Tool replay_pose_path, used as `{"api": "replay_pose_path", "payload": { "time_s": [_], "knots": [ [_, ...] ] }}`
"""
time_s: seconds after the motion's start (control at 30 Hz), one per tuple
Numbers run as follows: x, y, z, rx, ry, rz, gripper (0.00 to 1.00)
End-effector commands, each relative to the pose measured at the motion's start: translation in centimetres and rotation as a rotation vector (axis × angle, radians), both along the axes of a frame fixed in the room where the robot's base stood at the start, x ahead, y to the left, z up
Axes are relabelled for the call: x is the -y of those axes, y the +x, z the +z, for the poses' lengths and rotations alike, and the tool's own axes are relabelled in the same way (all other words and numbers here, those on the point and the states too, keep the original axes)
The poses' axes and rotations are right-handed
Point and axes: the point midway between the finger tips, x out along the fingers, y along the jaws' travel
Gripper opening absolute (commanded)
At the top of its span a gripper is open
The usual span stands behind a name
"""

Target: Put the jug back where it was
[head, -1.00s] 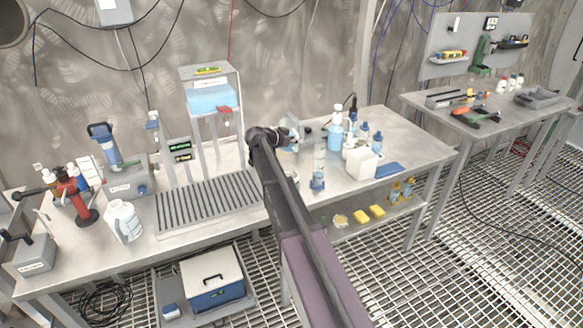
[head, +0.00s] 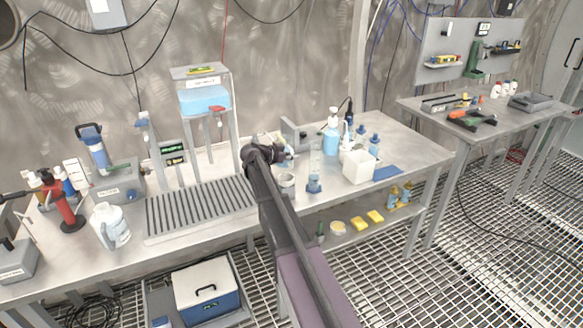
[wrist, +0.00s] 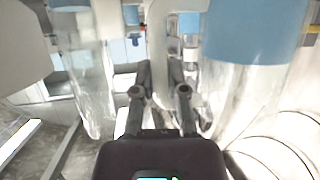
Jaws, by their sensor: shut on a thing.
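My gripper (wrist: 160,95) is shut on a pale upright strip (wrist: 158,50), which looks like the handle of the jug. Clear walls with blue areas (wrist: 255,40) stand close on both sides in the wrist view; I cannot tell which belong to the jug. In the head view my arm hides most of the gripper. A pale, bluish part of the held jug (head: 288,163) shows just past the arm's end, over the back middle of the bench. I cannot tell whether its base touches the bench.
On the bench (head: 410,150), a clear cylinder (head: 315,172), a small pale cup (head: 287,184), a blue bottle (head: 331,135) and a white box (head: 359,166) crowd close to the right. A slotted rack (head: 200,208) and a white handled container (head: 110,225) stand left.

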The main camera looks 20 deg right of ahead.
Motion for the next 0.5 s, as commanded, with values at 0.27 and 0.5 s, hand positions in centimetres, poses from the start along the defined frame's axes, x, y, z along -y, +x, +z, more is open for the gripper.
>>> {"api": "replay_pose_path", "payload": {
  "time_s": [0.27,0.5],
  "knots": [
    [0.0,0.0,-0.2,0.0,0.0,0.0,0.0],
    [0.0,0.0,-1.9,0.0,0.0,0.0,0.0]
  ]
}}
